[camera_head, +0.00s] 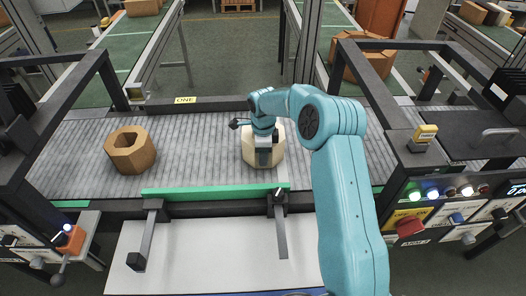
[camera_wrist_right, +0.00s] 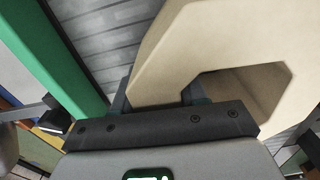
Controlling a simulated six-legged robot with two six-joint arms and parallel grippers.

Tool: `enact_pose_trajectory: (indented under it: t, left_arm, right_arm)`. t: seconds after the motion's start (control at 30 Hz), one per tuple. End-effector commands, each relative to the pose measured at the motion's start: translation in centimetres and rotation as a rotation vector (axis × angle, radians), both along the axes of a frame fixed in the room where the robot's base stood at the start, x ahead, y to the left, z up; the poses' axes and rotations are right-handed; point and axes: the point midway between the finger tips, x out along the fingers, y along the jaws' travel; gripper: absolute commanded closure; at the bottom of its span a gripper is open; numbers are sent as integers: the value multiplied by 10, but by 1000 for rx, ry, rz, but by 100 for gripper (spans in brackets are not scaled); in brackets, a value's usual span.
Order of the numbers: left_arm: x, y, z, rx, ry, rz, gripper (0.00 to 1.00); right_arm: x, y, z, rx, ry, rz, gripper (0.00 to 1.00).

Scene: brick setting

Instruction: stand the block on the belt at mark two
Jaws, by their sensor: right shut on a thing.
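A cream, hollow, many-sided block (camera_head: 248,158) is on or just above the grey slatted belt (camera_head: 200,140), right of its middle; I cannot tell whether it touches. In the right wrist view the block (camera_wrist_right: 225,25) is large and close, with its hollow showing. My right gripper (camera_head: 264,153) comes down over it and is shut on one wall of it; in the right wrist view the jaws (camera_wrist_right: 158,98) sit on either side of that wall. A yellow label reading ONE (camera_head: 185,99) is on the belt's far rail. No label for mark two shows. My left gripper is out of view.
A brown hollow block (camera_head: 131,150) stands on the belt at left. A green strip (camera_head: 210,192) runs along the near edge, above a white surface (camera_head: 205,255). Dark frames stand at both belt ends. Lit buttons (camera_head: 430,194) are at right. The belt between the blocks is clear.

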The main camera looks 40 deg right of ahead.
Motion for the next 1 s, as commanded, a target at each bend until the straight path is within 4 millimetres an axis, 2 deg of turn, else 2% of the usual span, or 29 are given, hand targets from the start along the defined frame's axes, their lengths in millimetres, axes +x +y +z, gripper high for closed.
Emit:
enact_pose_trajectory:
  t: [0.2,0.23,0.3,0.57,0.67,0.77,1.0]
  left_arm:
    - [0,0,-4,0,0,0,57]
    - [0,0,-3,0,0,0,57]
    - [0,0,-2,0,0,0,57]
    - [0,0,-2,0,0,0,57]
    - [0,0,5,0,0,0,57]
    - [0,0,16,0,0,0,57]
    - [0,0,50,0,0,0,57]
  right_arm:
    - [2,-1,-1,-3,-7,0,100]
    - [0,0,-2,0,0,0,48]
    - [0,0,-2,0,0,0,33]
    - [0,0,-1,0,0,0,33]
    - [0,0,7,0,-1,0,33]
    - [1,0,26,-1,-2,0,33]
    - [1,0,84,0,-3,0,33]
